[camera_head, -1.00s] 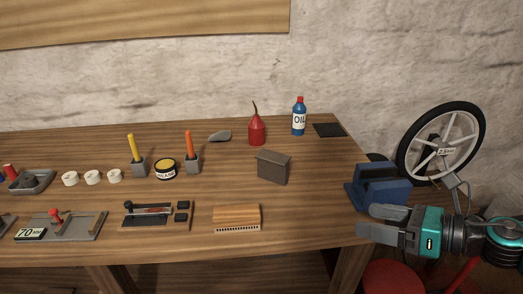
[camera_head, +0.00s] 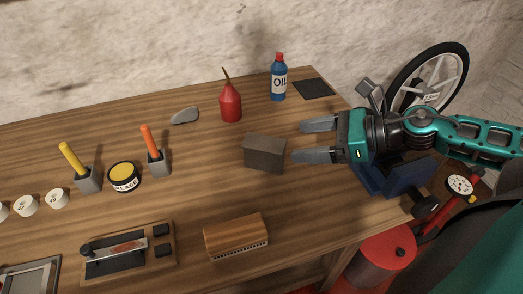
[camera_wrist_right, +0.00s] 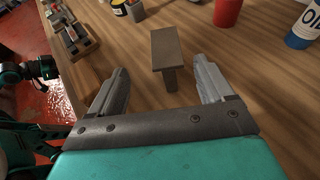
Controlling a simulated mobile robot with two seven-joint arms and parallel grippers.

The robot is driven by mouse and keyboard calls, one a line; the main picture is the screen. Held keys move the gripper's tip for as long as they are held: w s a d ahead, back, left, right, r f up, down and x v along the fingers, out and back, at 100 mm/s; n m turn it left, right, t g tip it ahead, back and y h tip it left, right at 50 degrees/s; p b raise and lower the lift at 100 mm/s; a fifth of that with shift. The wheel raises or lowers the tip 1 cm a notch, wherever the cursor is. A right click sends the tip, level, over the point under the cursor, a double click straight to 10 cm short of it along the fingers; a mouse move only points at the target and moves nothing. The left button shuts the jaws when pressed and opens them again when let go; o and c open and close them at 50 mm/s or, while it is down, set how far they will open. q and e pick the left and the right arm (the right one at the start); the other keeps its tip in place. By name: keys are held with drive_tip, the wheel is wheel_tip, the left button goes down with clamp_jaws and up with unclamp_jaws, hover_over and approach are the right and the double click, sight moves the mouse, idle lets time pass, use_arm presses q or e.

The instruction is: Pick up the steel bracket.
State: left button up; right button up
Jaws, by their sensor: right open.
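The steel bracket (camera_head: 264,152) is a dark grey angular piece standing on the wooden table, right of the middle in the head view. In the right wrist view the bracket (camera_wrist_right: 166,48) shows a flat top plate and a narrower upright part below it. My right gripper (camera_head: 310,141) is open just to the right of the bracket, its two fingers pointing left toward it. In the right wrist view the bracket lies ahead of the gap between the fingertips (camera_wrist_right: 163,78), with nothing held. My left gripper is not clearly seen in either view.
A red oil can (camera_head: 231,103) and a blue oil bottle (camera_head: 279,82) stand behind the bracket. A wooden block with bristles (camera_head: 236,236) lies in front. A blue vise (camera_head: 395,178) is under my right arm. A grease tin (camera_head: 124,176) is at left.

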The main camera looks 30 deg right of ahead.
sight(262, 144)
drive_tip(key=x, duration=0.5)
drive_tip(key=shift+w, duration=0.1)
drive_tip(key=shift+f, duration=0.1)
